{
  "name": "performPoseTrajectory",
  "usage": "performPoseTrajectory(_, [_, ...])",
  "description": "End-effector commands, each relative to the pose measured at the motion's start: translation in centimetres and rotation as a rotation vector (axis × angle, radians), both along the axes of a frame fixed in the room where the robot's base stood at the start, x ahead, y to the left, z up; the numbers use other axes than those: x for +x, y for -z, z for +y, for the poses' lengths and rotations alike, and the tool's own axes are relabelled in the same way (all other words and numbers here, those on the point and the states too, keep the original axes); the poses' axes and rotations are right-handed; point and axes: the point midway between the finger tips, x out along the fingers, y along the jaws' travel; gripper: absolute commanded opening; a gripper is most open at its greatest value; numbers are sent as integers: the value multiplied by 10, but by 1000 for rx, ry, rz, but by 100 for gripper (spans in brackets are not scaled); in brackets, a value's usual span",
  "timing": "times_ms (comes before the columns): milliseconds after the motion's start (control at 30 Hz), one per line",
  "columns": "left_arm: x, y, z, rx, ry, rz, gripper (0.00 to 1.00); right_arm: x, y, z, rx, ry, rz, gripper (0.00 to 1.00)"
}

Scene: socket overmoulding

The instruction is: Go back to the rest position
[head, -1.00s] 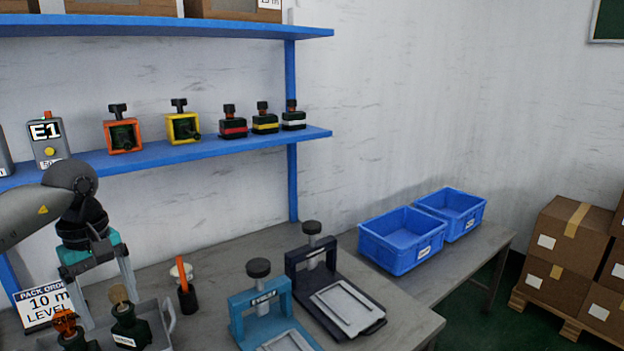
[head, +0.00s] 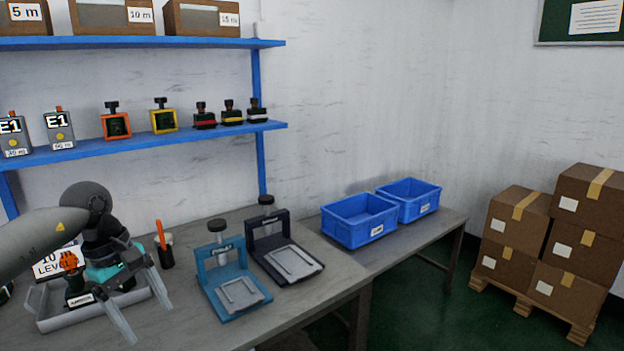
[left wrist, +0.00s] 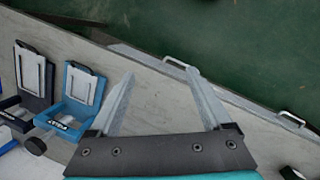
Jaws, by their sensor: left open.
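My left gripper (head: 146,310) is in the left part of the head view, over the front of the bench beside the grey tray. Its two fingers are spread and nothing is between them. In the left wrist view the open fingers (left wrist: 160,98) point across the bare bench top toward its front edge. My right gripper is in neither view.
A teal press (head: 233,275) and a dark press (head: 277,238) stand right of the gripper. Blue bins (head: 358,220) stand farther right. A blue shelf (head: 180,138) hangs above the bench.

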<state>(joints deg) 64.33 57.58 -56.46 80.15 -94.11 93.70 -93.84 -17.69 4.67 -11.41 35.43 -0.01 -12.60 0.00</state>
Motion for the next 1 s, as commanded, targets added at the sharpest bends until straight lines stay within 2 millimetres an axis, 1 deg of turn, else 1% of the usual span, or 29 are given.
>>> performPoseTrajectory(33, [4, 13, -19, -79, -46, 12, 82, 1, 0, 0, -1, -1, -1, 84])
performPoseTrajectory(167, [16, 38, -70, -307, -211, 50, 82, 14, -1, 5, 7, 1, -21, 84])
performPoseTrajectory(200, [20, 46, -87, -388, -276, 73, 82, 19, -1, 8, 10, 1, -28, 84])
performPoseTrajectory(267, [26, 57, -112, -519, -394, 119, 82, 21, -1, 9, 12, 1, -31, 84])
performPoseTrajectory(300, [30, 65, -128, -613, -489, 159, 82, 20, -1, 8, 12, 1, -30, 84])
performPoseTrajectory(333, [34, 71, -140, -686, -567, 193, 82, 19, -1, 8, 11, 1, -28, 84])
performPoseTrajectory(400, [43, 86, -162, -855, -773, 291, 82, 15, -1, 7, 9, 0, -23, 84])
performPoseTrajectory(433, [47, 93, -168, -924, -869, 338, 82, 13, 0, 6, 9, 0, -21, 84])
performPoseTrajectory(467, [51, 101, -173, -992, -968, 388, 82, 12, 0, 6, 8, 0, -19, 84])
performPoseTrajectory(533, [58, 123, -179, -1135, -1211, 513, 82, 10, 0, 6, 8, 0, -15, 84])
performPoseTrajectory(567, [60, 134, -179, -1191, -1322, 570, 82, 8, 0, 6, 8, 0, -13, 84])
performPoseTrajectory(600, [61, 152, -176, -1261, -1476, 648, 82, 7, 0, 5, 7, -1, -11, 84])
performPoseTrajectory(667, [59, 184, -168, -1353, -1718, 767, 82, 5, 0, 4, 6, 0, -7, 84])
performPoseTrajectory(700, [53, 208, -161, -1405, -1888, 846, 82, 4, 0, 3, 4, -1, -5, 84])
performPoseTrajectory(767, [38, 249, -148, -1468, -2153, 963, 82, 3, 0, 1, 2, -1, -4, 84])
performPoseTrajectory(800, [25, 275, -139, -1497, -2319, 1029, 82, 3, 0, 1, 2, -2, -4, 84])
performPoseTrajectory(833, [13, 294, -133, -1514, -2438, 1071, 82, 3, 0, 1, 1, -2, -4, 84])
performPoseTrajectory(867, [1, 312, -127, 1495, 2502, -1088, 82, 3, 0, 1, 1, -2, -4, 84])
performPoseTrajectory(900, [-18, 336, -120, 1375, 2423, -1034, 82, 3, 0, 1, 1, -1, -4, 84])
performPoseTrajectory(967, [-50, 369, -112, 1212, 2306, -953, 82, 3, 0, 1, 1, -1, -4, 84])
performPoseTrajectory(1000, [-72, 389, -108, 1114, 2232, -901, 82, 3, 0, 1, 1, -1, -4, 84])
